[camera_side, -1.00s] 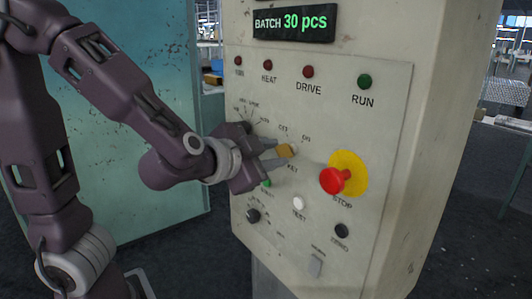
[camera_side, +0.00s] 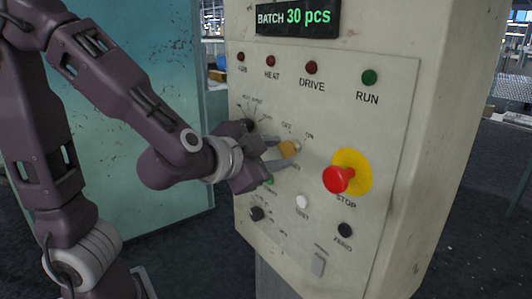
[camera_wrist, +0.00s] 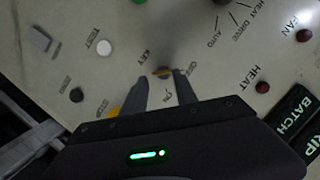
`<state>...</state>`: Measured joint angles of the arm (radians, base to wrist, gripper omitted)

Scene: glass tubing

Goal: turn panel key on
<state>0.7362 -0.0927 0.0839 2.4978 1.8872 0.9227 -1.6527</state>
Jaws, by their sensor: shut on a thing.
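The brass-coloured panel key (camera_side: 289,149) sits on the sloping cream control panel (camera_side: 385,130), just below the OFF and ON labels and above the KEY label. My gripper (camera_side: 279,156) reaches in from the left with its two grey fingers at the key, shut on it. In the wrist view, the key (camera_wrist: 163,72) shows between the tips of the gripper (camera_wrist: 162,80). The fingers partly hide the key, and I cannot tell exactly which label it points at.
A red stop button (camera_side: 340,179) on a yellow disc sticks out right of the key. A black selector knob (camera_side: 247,126) is close to my gripper on the left. A white TEST button (camera_side: 302,202) is below. A teal cabinet (camera_side: 150,60) stands behind my arm.

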